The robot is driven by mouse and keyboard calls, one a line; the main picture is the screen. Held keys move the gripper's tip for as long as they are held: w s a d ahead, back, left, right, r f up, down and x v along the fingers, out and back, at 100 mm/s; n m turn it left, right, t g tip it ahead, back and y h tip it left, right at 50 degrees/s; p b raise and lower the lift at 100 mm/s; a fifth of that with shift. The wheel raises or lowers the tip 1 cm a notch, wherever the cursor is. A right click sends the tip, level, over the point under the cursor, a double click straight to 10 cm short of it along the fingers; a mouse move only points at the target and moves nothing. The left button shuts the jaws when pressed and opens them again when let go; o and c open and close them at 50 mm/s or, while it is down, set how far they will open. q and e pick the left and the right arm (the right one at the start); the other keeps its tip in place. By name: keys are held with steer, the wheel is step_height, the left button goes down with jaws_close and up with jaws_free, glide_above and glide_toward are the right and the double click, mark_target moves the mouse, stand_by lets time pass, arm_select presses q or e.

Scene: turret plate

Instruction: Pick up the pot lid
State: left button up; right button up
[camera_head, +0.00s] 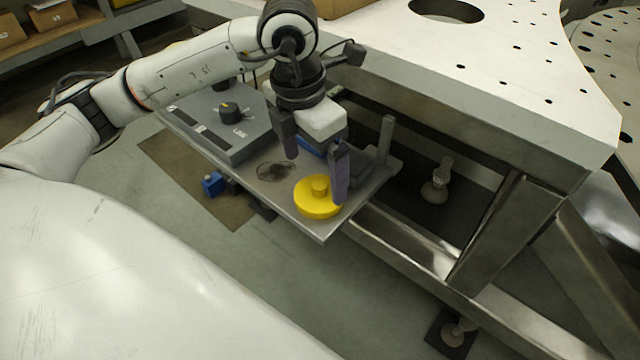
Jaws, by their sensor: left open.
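The pot lid (309,203) is a yellow disc with a round knob on top. It lies flat near the front corner of a small metal shelf (322,231). My left gripper (315,172) is open above the shelf, with its fingers pointing down. One finger is in front of the lid's right edge, and the other is up and left of the knob. I cannot tell whether the right-hand finger touches the lid. My right gripper is not in view.
A grey control box (218,120) with a black knob stands on the shelf left of the gripper. A grey upright bracket (386,138) stands at the shelf's right. The large white turret plate (500,70) rises behind. A blue object (213,184) sits below the shelf's left edge.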

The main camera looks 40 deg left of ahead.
mark_target(319, 185)
arm_select(q)
steer(key=f, duration=0.3)
steer(key=w+f, duration=0.1)
steer(key=f, duration=0.2)
steer(key=shift+w+d+b, duration=0.15)
steer(key=shift+b, duration=0.15)
steer(key=shift+c, duration=0.2)
steer(key=c, duration=1)
